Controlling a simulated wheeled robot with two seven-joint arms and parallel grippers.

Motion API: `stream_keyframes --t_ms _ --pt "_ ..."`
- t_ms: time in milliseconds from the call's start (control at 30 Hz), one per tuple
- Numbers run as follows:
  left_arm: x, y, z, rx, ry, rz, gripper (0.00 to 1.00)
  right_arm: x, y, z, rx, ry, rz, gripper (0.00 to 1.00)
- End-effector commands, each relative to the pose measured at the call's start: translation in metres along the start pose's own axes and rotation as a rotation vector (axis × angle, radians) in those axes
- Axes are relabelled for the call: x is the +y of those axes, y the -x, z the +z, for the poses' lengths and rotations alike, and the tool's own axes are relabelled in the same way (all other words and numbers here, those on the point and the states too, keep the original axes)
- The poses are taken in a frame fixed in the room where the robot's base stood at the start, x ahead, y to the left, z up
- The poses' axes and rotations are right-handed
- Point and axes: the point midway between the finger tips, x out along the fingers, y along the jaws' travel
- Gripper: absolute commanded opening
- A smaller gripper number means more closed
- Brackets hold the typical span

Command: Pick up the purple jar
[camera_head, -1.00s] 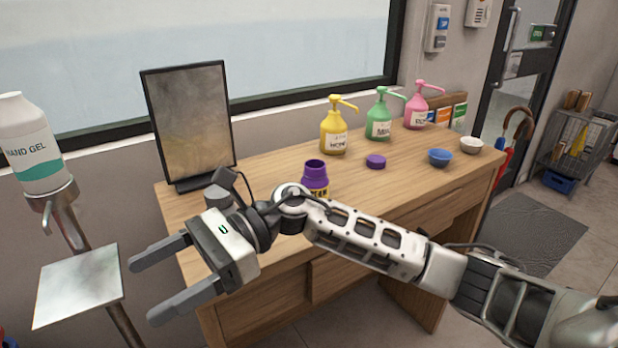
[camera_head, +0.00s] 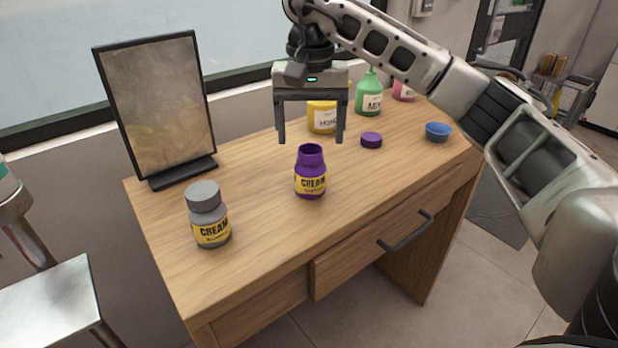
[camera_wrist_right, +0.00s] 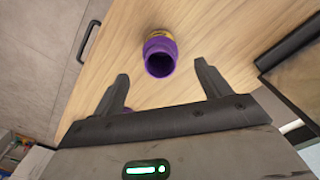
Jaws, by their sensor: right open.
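My right gripper (camera_head: 311,140) is open and empty, fingers pointing down, above the desk and apart from the jar. Its fingers show in the right wrist view (camera_wrist_right: 162,82). A purple lid (camera_head: 371,140) lies on the desk to the right of the jar. My left gripper is out of view.
A grey capped CREAM jar (camera_head: 208,218) stands front left on the wooden desk (camera_head: 260,235). A framed panel (camera_head: 160,105) stands at the back left. Yellow (camera_head: 322,118) and green (camera_head: 369,95) bottles and a blue bowl (camera_head: 438,131) stand behind and right.

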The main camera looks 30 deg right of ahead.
Motion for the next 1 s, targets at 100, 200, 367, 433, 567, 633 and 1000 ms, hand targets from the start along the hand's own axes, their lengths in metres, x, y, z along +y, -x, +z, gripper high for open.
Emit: stream_keyframes --t_ms 100,200,367,433,567,633,1000 --pt "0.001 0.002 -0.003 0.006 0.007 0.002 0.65 0.000 -0.021 0.000 -0.001 0.000 0.001 0.76" --pt "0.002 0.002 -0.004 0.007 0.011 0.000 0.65 0.000 -0.032 0.000 -0.001 0.000 -0.001 0.76" --pt "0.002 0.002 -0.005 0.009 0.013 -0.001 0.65 0.000 -0.041 0.001 0.000 0.000 -0.002 0.76" --pt "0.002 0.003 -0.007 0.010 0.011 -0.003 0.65 0.000 -0.049 0.001 -0.002 0.000 0.000 0.76" --pt "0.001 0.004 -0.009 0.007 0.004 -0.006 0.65 0.001 -0.069 0.002 -0.003 0.000 0.000 0.76" --pt "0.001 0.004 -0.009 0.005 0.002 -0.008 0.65 0.001 -0.079 0.002 -0.002 -0.001 0.000 0.76" --pt "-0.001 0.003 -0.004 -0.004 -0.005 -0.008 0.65 0.000 -0.089 0.002 0.001 0.000 -0.003 0.71"
